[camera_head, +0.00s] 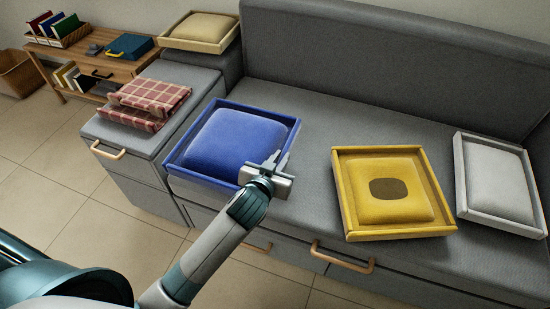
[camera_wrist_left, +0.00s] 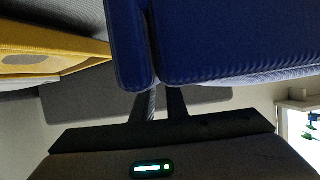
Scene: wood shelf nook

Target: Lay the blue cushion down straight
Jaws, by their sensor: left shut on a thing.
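The blue cushion (camera_head: 231,143) sits in a blue square frame, over the left part of the grey bench seat, turned at an angle to the bench. My left gripper (camera_head: 270,170) is at the frame's front right corner, shut on its rim. In the left wrist view the fingers (camera_wrist_left: 158,103) meet the blue rim, and the cushion (camera_wrist_left: 235,45) fills the top. Whether its underside rests fully on the seat is hidden. My right gripper is in neither view.
A yellow cushion (camera_head: 390,188) in a yellow frame and a white cushion (camera_head: 497,182) lie to the right. Bare seat (camera_head: 318,130) lies between blue and yellow. Folded checked cloths (camera_head: 150,98) lie on the left cabinet. A cream cushion (camera_head: 203,28) sits behind. The backrest (camera_head: 400,65) bounds the back.

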